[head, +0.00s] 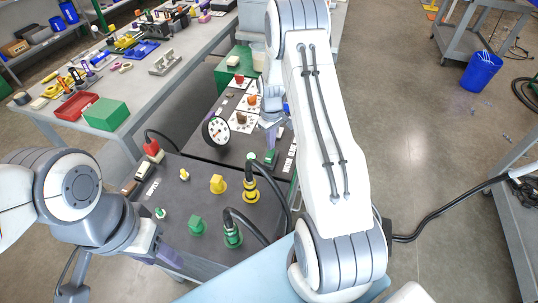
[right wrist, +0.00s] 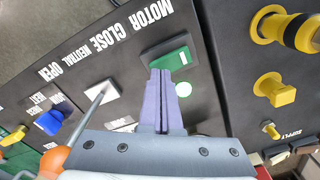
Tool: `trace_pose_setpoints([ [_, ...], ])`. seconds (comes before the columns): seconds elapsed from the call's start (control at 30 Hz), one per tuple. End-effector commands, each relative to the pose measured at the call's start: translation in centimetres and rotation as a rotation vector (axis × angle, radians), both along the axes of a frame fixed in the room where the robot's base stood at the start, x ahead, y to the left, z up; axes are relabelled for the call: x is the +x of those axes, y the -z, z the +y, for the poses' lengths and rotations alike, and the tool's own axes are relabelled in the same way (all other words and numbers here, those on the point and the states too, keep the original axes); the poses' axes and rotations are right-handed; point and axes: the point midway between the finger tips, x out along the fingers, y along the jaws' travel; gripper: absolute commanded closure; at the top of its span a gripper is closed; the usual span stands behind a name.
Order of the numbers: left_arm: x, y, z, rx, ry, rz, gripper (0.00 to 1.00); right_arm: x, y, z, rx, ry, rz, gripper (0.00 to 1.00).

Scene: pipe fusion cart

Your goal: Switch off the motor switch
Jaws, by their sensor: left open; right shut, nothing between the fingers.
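The motor switch (right wrist: 168,50) is a green rocker in a dark frame, beside the printed word MOTOR in the right wrist view. A round green lamp (right wrist: 183,88) lies beside it, partly covered by my fingers. In the head view the green switch (head: 270,157) sits near the right edge of the dark panel. My right gripper (right wrist: 160,74) is shut and empty, its purple fingertips appearing at the near edge of the switch; I cannot tell whether they touch. My left gripper (head: 168,255) is open and empty over the panel's lower left edge.
A lever with an orange knob (right wrist: 53,160) stands beside my right gripper. A dial gauge (head: 215,131), yellow and green hose couplings and a yellow knob (head: 217,184) rise from the panel. A grey workbench (head: 170,85) with tools stands behind left. Open floor lies right.

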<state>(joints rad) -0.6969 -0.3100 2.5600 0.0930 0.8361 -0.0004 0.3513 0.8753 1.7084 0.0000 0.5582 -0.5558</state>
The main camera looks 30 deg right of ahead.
Motion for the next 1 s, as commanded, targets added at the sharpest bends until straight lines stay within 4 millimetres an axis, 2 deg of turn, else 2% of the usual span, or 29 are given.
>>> trace_pose_setpoints([
  [1.0,0.0,1.1,0.0,0.0,0.0,0.0,0.5,0.0,1.6,0.0,0.0,0.0,0.0,1.0],
])
